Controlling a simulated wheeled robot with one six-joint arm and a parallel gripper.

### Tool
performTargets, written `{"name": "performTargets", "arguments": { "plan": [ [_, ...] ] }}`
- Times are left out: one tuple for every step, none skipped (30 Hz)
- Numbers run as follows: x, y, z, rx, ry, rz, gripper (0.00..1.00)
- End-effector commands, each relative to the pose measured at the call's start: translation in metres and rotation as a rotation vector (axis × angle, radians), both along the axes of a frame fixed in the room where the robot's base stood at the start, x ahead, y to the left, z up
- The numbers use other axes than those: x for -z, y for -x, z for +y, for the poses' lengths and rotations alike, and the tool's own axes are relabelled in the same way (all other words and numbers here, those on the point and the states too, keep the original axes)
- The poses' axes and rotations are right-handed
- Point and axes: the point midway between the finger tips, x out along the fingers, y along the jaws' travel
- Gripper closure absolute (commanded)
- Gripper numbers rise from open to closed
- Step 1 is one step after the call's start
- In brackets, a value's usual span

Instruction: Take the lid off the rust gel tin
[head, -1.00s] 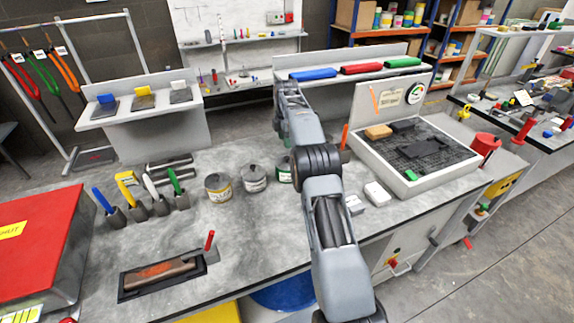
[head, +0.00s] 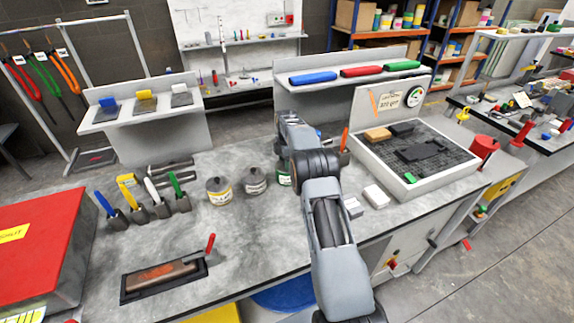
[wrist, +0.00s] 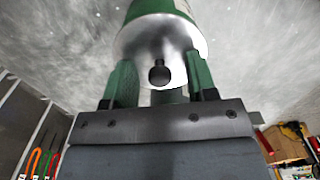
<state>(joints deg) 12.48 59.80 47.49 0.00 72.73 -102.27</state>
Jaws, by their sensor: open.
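The green-labelled tin (head: 284,174) stands on the bench at the end of the row of tins, partly hidden behind my arm. In the wrist view the green tin (wrist: 160,10) fills the top, with its silver lid (wrist: 143,50) and black knob (wrist: 159,73) facing the camera. My gripper (wrist: 160,66) is open, with one finger on each side of the lid; I cannot tell whether they touch it. In the head view my arm hides the gripper. A yellow-labelled tin (head: 219,191) and a pale-labelled tin (head: 255,181) stand to the left. Their label words are unreadable.
Several coloured-handled brushes (head: 157,200) stand left of the tins. A tray (head: 160,276) with a rusty piece lies at the front, and a red box (head: 35,245) at the left. White blocks (head: 376,196) and a mesh tray (head: 425,183) are right of my arm.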

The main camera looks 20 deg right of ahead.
Motion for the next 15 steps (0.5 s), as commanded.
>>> {"name": "performTargets", "arguments": {
  "plan": [
    [0.0003, 0.0000, 0.0001, 0.000, 0.000, 0.000, 0.48],
    [0.0002, 0.0000, 0.0001, 0.000, 0.000, 0.000, 0.48],
    [0.0002, -0.0001, 0.0001, 0.000, 0.000, 0.000, 0.48],
    [0.0002, 0.0000, 0.0001, 0.000, 0.000, 0.000, 0.48],
    [0.0001, 0.0000, 0.0001, 0.000, 0.000, 0.000, 0.50],
    [0.0001, -0.0001, 0.0001, 0.000, 0.000, 0.000, 0.54],
    [0.0001, -0.0001, 0.0001, 0.000, 0.000, 0.000, 0.56],
    [0.0000, -0.0001, 0.0001, 0.000, 0.000, 0.000, 0.59],
    [-0.0001, -0.0001, 0.0001, 0.000, 0.000, 0.000, 0.63],
    [-0.0001, -0.0001, 0.0001, 0.000, 0.000, 0.000, 0.66],
    [-0.0001, -0.0001, 0.0001, 0.000, 0.000, 0.000, 0.69],
    [-0.0001, -0.0001, 0.0001, 0.000, 0.000, 0.000, 0.73],
    [-0.0002, -0.0001, 0.0001, 0.000, 0.000, 0.000, 0.76],
    [-0.0002, -0.0001, 0.0001, 0.000, 0.000, 0.000, 0.79],
    [-0.0002, -0.0001, 0.0001, 0.000, 0.000, 0.000, 0.82]
  ]
}}
